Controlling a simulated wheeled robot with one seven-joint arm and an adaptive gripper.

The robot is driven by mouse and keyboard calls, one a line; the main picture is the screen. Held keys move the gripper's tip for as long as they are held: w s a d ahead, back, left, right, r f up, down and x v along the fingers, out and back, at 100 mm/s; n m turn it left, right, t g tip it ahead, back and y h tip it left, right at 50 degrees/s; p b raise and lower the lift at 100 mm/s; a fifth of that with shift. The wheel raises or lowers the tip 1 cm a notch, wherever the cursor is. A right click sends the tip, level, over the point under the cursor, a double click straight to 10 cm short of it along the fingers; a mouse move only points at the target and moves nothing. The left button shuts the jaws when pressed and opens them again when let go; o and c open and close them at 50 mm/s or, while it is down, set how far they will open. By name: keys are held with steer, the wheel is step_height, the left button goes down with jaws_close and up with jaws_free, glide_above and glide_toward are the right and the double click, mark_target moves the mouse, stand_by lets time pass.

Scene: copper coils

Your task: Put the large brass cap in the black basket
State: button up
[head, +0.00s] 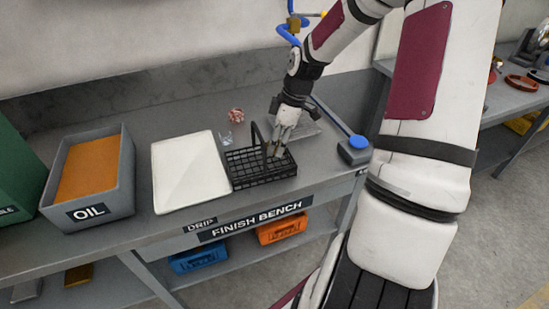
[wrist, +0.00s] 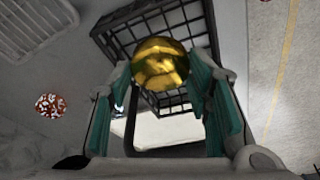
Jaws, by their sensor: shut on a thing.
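The large brass cap (wrist: 160,63) is shiny and round in the wrist view, held between the teal pads of my gripper (wrist: 163,88). The black basket (head: 248,172) is a wire-grid basket with an upright handle on the bench. My gripper (head: 277,150) is shut on the cap over the right part of the basket. In the wrist view the basket's grid (wrist: 122,38) shows behind the cap. I cannot tell how far the cap is above the basket floor. In the head view the fingers mostly hide the cap.
A white tray (head: 188,170) stands left of the basket, with the OIL bin (head: 92,212) farther left. A small reddish heap (head: 236,115) and a clear object (head: 225,138) lie behind the basket. A blue-knobbed device (head: 355,148) stands at right.

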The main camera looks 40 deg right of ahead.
mark_target(277, 164)
steer(key=shift+d+f+b, duration=0.1)
steer(key=shift+f+b, duration=0.25)
steer(key=shift+f, duration=2.7)
steer(key=shift+f, duration=0.1)
steer(key=o, duration=1)
steer(key=p+v, duration=0.2)
steer(key=v, duration=0.9)
steer(key=s+a+r+m+h, duration=0.2)
steer(key=s+a+r+m, duration=0.15)
steer(key=a+r, duration=0.35)
steer(key=s+a+r+m+h, duration=0.2)
steer(key=s+a+r, duration=0.3)
steer(key=a+r, duration=0.3)
steer(key=s+a+r+m+t, duration=0.1)
steer(key=s+a, duration=0.1)
steer(key=s, duration=0.2)
steer(key=s+a+r+m+y, duration=0.1)
steer(key=s+a+m, duration=0.1)
steer(key=s, duration=0.2)
steer(key=s+a+r+m+t, duration=0.1)
steer(key=s+a+r, duration=0.1)
steer(key=s+a, duration=0.1)
steer(key=shift+s+t+y, duration=0.3)
steer(key=shift+s, duration=0.1)
